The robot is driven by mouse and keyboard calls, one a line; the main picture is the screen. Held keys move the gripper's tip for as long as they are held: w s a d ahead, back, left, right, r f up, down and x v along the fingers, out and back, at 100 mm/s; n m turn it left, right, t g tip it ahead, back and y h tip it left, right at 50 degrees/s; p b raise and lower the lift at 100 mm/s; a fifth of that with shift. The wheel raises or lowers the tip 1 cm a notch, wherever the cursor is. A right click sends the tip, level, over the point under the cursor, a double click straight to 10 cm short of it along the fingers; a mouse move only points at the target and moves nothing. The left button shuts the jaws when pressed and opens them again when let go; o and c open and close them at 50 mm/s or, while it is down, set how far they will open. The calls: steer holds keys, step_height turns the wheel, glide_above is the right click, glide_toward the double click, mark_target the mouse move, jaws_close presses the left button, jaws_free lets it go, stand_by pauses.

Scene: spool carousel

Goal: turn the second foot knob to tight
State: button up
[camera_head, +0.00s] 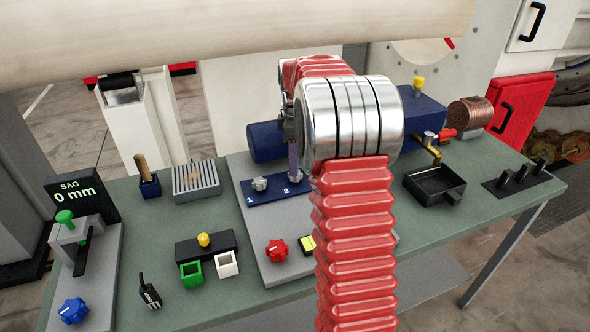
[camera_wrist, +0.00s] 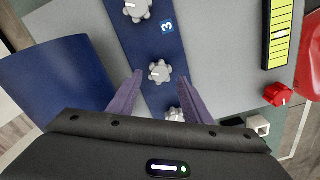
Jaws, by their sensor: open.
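The blue foot plate (camera_head: 274,190) carries grey lobed knobs in a row. The first knob (camera_head: 260,184), by the mark 1, stands clear to the left. The second knob (camera_head: 295,177), by the mark 2, is right under my gripper (camera_head: 293,158). In the wrist view the second knob (camera_wrist: 159,71) lies between the two purple fingertips of my open gripper (camera_wrist: 160,77), with gaps on both sides. The third knob (camera_wrist: 137,10), by the mark 3, is at the top edge; my arm hides it in the head view. The second knob's pointer direction is too small to read.
A display (camera_head: 80,195) at left reads SAG 0 mm. A red knob (camera_head: 277,250) and a yellow gauge (camera_wrist: 278,35) sit on the same grey base. A dark blue cylinder (camera_head: 267,142) lies behind the plate. A black tray (camera_head: 434,186) stands right of my arm.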

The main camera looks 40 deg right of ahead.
steer(key=shift+f, duration=1.85)
steer(key=shift+c, duration=0.3)
steer(key=c, duration=1)
